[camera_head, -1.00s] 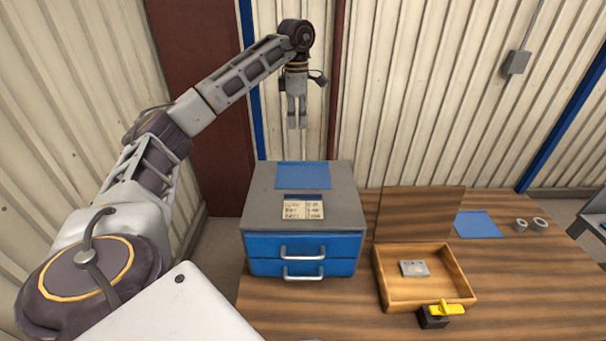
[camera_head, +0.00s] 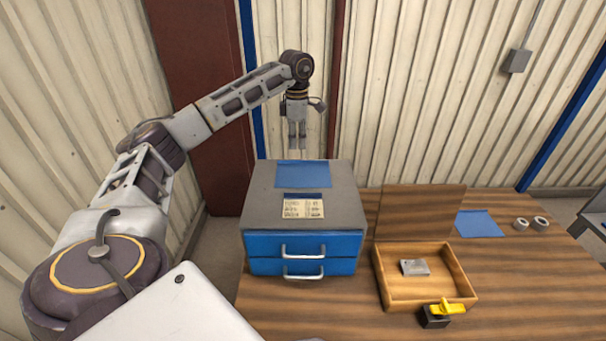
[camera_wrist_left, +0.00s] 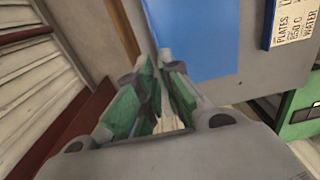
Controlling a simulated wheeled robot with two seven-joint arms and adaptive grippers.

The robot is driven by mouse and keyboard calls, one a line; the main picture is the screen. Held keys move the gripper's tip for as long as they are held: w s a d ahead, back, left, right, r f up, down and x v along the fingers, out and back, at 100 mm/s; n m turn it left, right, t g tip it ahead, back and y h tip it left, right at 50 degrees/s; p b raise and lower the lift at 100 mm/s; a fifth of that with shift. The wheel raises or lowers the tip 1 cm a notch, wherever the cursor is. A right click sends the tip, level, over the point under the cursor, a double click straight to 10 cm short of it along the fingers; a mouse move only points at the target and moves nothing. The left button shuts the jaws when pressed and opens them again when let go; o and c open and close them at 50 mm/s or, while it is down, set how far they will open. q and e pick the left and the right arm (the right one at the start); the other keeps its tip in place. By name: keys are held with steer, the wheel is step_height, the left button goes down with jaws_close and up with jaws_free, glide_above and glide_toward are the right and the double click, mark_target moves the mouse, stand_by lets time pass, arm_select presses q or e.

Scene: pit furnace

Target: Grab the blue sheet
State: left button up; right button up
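A flat blue sheet (camera_head: 303,175) lies on the grey top of the blue-drawer cabinet (camera_head: 262,205), towards its back edge. It also shows in the left wrist view (camera_wrist_left: 200,35), just beyond the fingers. A second blue sheet (camera_head: 479,224) lies on the wooden table at the right. My left gripper (camera_head: 297,147) points down, above and near the back edge of the cabinet sheet and apart from it. Its fingers are empty with a narrow gap between them; the wrist view (camera_wrist_left: 166,62) shows them close together. My right gripper is not in view.
A label card (camera_head: 303,208) lies in front of the sheet. The corrugated wall stands behind.

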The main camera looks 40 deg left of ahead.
arm_select(q)
steer(key=shift+f, duration=0.45)
steer(key=shift+f+p, duration=0.5)
steer(key=shift+f, duration=2.1)
jaws_close()
steer(key=shift+r, duration=0.15)
step_height(320, 180, up, 10)
steer(key=shift+b, duration=0.45)
